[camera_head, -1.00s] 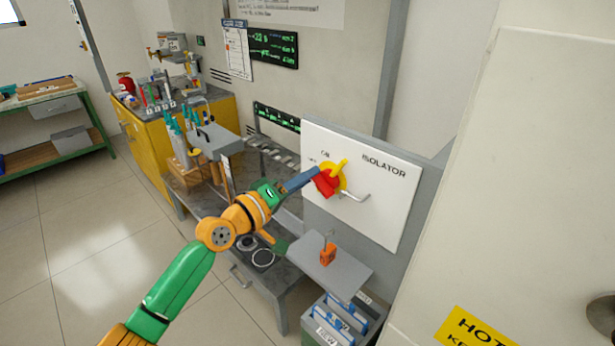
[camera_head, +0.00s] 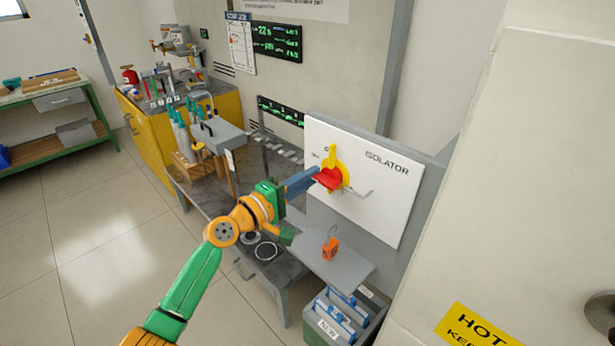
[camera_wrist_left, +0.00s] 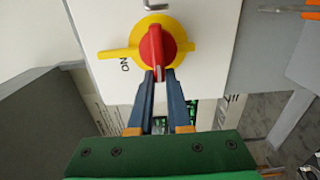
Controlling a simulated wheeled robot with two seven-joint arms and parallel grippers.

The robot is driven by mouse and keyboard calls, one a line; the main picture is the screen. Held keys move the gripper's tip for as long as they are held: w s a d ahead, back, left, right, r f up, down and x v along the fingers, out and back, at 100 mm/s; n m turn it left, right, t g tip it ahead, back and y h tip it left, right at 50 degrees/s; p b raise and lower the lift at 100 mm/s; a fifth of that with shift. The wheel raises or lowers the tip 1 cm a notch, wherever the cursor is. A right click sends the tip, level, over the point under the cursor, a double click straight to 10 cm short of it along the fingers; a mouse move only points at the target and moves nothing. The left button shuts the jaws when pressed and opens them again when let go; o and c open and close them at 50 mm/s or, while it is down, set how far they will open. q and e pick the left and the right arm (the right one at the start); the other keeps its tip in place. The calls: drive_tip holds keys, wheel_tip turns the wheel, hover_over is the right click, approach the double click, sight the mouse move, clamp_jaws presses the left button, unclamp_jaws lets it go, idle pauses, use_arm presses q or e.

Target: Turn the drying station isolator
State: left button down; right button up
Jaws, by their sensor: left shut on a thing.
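The white isolator panel (camera_head: 385,215) stands upright at the centre right of the head view. Its switch has a yellow disc (camera_head: 345,175) with a tab pointing up, and a red handle (camera_head: 328,180) lying nearly level. My left gripper (camera_head: 316,174) reaches in from the left and is shut on the red handle. In the left wrist view, the fingertips (camera_wrist_left: 159,76) close on the near end of the red handle (camera_wrist_left: 154,45). The yellow tab (camera_wrist_left: 115,53) there lies beside the word ON. My right gripper is not in view.
A grey shelf (camera_head: 345,272) below the panel bears an orange padlock (camera_head: 330,247). A bent metal hasp (camera_head: 360,192) sticks out beside the switch. A bin of blue-and-white packs (camera_head: 340,318) stands below. A pale cabinet (camera_head: 540,180) closes off the right side.

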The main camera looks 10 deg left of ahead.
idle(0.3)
use_arm(q)
drive_tip(key=c, duration=0.9)
unclamp_jaws()
drive_tip(key=shift+o, duration=0.2)
drive_tip(key=shift+d, duration=0.15)
drive_tip(key=v, duration=0.7)
drive_tip(key=shift+b, duration=0.35)
